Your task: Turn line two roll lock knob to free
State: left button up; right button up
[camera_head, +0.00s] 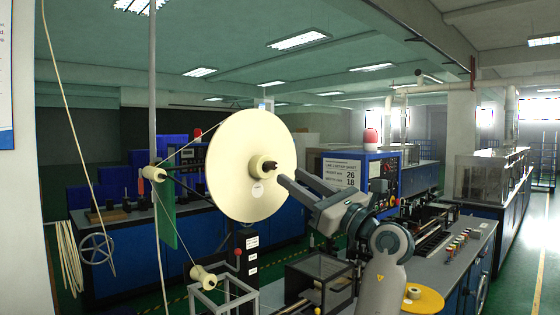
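A large cream tape roll (245,140) stands upright on the payoff stand at the picture's centre. At its middle is a pale hub with a small dark knob (270,166), which looks like the roll lock knob. Its turned position is too small to read.
A machine with a sign panel (341,174) and red beacon (371,138) stands behind my arm. A small guide roller (202,275) and a clear-sided box (318,277) are below the roll. A tape strand runs left of the roll. The aisle at far right is clear.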

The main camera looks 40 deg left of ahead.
aim_at(275, 166)
pick_arm(q)
jog(key=p+x, duration=0.2)
jog(key=x, duration=0.4)
jog(key=shift+c, duration=0.7)
grip_shut()
